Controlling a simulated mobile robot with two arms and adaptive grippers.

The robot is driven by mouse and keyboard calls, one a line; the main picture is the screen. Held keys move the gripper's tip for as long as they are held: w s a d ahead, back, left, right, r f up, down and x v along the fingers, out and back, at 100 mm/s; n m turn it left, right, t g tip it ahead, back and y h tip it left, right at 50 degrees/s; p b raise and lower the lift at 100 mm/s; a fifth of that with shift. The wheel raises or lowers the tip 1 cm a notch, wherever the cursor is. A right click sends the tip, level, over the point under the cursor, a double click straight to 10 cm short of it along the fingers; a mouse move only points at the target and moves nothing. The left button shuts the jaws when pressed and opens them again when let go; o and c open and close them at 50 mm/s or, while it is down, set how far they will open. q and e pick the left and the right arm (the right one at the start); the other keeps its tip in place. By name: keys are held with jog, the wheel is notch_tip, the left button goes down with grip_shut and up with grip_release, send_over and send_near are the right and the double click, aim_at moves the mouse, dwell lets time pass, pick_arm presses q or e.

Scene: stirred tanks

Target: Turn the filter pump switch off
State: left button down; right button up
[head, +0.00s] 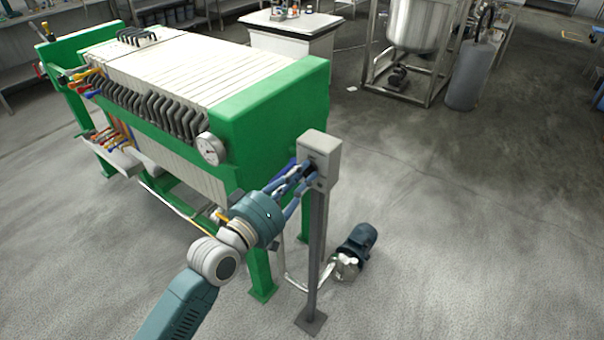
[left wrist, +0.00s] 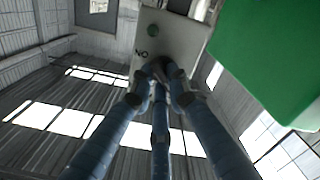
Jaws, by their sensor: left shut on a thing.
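The filter pump switch is on a grey box (head: 322,152) on top of a grey post, beside the green filter press. My left gripper (head: 308,170) reaches the box's front face, and its blue fingers are closed together there. In the left wrist view the fingertips (left wrist: 160,80) meet on a small dark switch knob (left wrist: 157,67), which they mostly hide. The knob's exact angle cannot be told. My right gripper is not in view.
The green filter press (head: 265,105) with white plates and a gauge (head: 210,149) stands close left of the box. A blue-green pump (head: 357,245) sits on the floor right of the post (head: 316,250). Open floor lies to the right. A steel tank (head: 415,25) stands behind.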

pick_arm(q)
jog(key=m+p, duration=0.1)
jog(key=m, duration=0.4)
jog(key=shift+f+m, duration=0.1)
jog(key=shift+m, duration=0.2)
jog(key=shift+f+m+p, duration=0.15)
jog(key=shift+m+p, duration=0.25)
jog(key=shift+m, duration=1.5)
jog(key=c, duration=1.7)
grip_release()
jog(key=shift+o, duration=0.2)
jog(key=shift+s, duration=0.1)
jog(key=v, duration=1.2)
